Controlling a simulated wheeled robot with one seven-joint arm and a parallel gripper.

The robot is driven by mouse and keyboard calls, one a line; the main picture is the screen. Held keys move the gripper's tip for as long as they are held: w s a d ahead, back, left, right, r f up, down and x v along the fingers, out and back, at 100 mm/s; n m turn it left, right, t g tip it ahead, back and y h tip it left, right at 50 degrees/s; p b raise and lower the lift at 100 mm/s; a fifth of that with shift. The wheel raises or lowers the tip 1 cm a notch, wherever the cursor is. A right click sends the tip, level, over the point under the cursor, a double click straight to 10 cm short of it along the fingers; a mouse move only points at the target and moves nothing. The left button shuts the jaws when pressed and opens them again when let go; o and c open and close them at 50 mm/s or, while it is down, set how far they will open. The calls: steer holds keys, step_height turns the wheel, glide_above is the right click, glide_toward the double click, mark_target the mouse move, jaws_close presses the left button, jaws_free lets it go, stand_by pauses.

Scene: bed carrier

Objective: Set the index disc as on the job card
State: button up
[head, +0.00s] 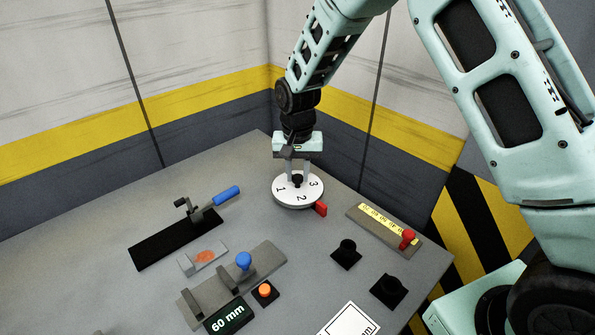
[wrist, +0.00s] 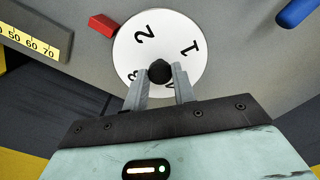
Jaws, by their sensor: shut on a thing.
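The index disc (head: 290,200) is a white round plate with the black numbers 1, 2 and 3, lying near the back of the grey bench. In the wrist view the disc (wrist: 190,68) shows a black centre knob (wrist: 159,70). A red pointer block (head: 320,209) sits beside the disc's rim, nearest the gap between 2 and 3, closer to 2 in the wrist view (wrist: 103,25). My gripper (head: 297,179) is above the disc, its fingers shut on the knob. The job card (head: 350,320) is a white card at the front edge, cut off and unreadable.
A slider with a yellow scale and red knob (head: 408,240) stands at right. Two black round knobs (head: 347,252) are before it. A blue-handled clamp (head: 226,196), a blue-knobbed slide (head: 244,261), an orange button (head: 265,291) and a "60 mm" display (head: 228,317) stand at left.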

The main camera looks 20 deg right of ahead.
mark_target(298, 176)
steer(key=shift+n, duration=2.8)
steer(key=o, duration=1)
step_height(298, 176, up, 18)
steer(key=shift+f+b, duration=0.25)
steer(key=shift+b, duration=0.4)
